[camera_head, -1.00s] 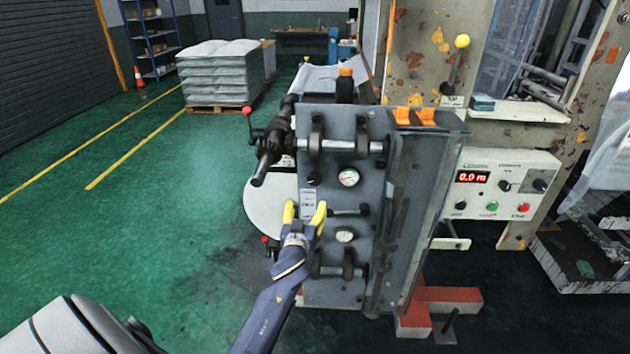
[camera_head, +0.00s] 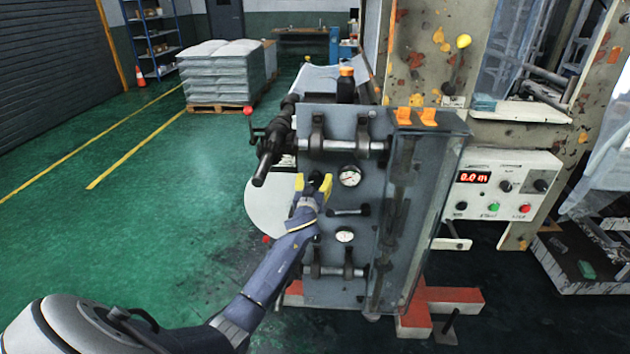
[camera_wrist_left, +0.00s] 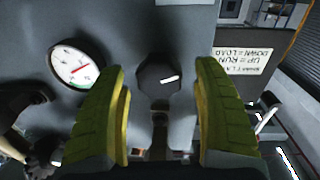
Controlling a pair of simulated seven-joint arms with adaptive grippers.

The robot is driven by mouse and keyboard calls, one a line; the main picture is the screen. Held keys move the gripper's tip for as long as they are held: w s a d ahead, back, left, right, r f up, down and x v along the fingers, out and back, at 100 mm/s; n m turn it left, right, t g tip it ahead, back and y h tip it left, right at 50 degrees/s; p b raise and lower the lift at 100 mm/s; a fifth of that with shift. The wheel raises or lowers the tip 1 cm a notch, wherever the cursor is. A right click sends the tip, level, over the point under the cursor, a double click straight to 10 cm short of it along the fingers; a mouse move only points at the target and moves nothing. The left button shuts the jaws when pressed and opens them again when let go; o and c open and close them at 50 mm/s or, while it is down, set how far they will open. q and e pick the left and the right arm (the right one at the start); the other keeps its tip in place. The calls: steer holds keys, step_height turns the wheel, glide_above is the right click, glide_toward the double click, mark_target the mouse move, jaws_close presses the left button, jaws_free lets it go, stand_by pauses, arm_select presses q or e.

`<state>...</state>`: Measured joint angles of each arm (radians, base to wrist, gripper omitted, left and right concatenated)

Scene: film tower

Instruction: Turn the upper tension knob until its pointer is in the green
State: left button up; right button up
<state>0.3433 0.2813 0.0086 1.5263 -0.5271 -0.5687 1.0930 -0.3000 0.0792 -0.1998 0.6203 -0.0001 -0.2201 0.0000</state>
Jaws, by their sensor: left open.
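The upper tension knob (camera_wrist_left: 158,80) is dark and faceted, with a short white mark on its face, on the grey panel in the left wrist view. In the head view its dark top (camera_head: 316,177) shows between my fingertips. My left gripper (camera_head: 314,183) is open, its yellow fingers (camera_wrist_left: 160,95) on either side of the knob with small gaps. The upper round gauge (camera_head: 349,176) is beside the knob; in the left wrist view this gauge (camera_wrist_left: 76,64) has a white face and red needle. My right gripper is not in view.
A lower gauge (camera_head: 345,236) and a roller bar (camera_head: 345,145) are on the same grey panel (camera_head: 330,290). A lever with a red ball (camera_head: 248,111) sticks out left. A control box (camera_head: 510,185) stands at right.

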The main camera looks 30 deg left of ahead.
arm_select(q)
steer(key=shift+w+a, duration=0.15)
steer(key=shift+w, duration=0.2)
steer(key=c, duration=1.3)
